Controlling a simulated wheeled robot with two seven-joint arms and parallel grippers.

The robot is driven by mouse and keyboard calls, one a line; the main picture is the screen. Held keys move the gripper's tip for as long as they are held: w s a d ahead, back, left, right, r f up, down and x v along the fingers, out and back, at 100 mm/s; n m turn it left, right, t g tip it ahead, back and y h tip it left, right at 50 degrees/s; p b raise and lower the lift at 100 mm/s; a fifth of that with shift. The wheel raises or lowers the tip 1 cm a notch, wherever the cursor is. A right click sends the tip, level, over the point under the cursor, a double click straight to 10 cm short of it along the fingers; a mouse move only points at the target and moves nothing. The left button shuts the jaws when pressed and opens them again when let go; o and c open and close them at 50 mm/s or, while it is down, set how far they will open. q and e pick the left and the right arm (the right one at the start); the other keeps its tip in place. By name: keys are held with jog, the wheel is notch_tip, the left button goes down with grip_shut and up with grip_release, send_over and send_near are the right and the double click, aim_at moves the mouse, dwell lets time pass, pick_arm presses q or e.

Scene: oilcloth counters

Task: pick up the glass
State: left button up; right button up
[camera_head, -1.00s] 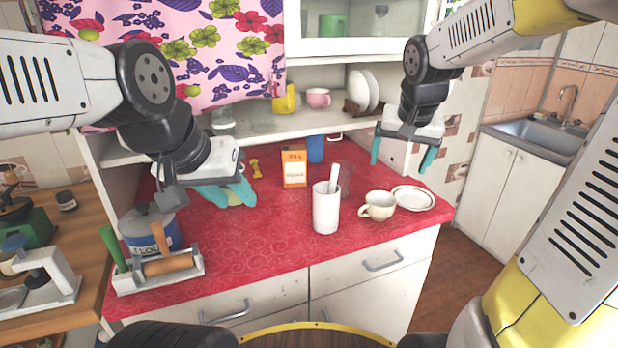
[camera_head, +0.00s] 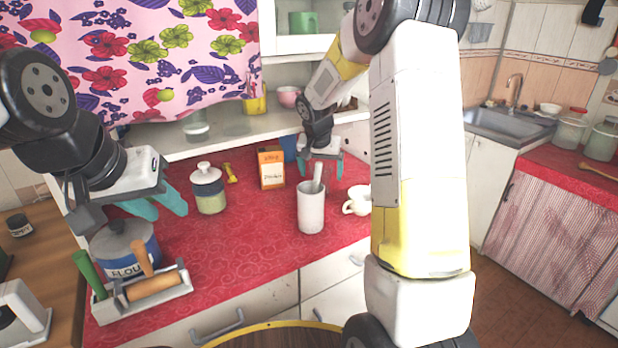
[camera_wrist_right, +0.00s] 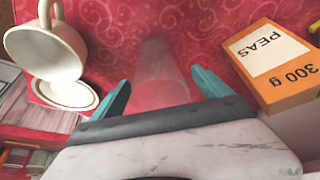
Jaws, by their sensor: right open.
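The clear glass (camera_wrist_right: 160,78) shows in the right wrist view as a faint see-through shape on the red cloth, between the fingers of my right gripper (camera_wrist_right: 160,88). In the head view the glass is hard to make out behind a white holder. There my right gripper (camera_head: 321,168) is just behind and above that holder, fingers pointing down. It is open, and I cannot tell whether either finger touches the glass. My left gripper (camera_head: 171,214) is open and empty above the counter's left side, near a flour tin.
The white holder (camera_head: 311,212) with a utensil stands close in front of my right gripper. A cream cup (camera_head: 357,203) is to its right, a peas box (camera_head: 271,168) to its left. A lidded jar (camera_head: 208,190), the flour tin (camera_head: 125,250) and a rolling-pin rack (camera_head: 140,297) are further left.

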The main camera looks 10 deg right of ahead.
jog(key=shift+x, duration=0.9)
jog(key=shift+c, duration=0.5)
jog(key=c, duration=1.6)
jog(key=shift+r, duration=0.1)
jog(key=shift+r, duration=0.1)
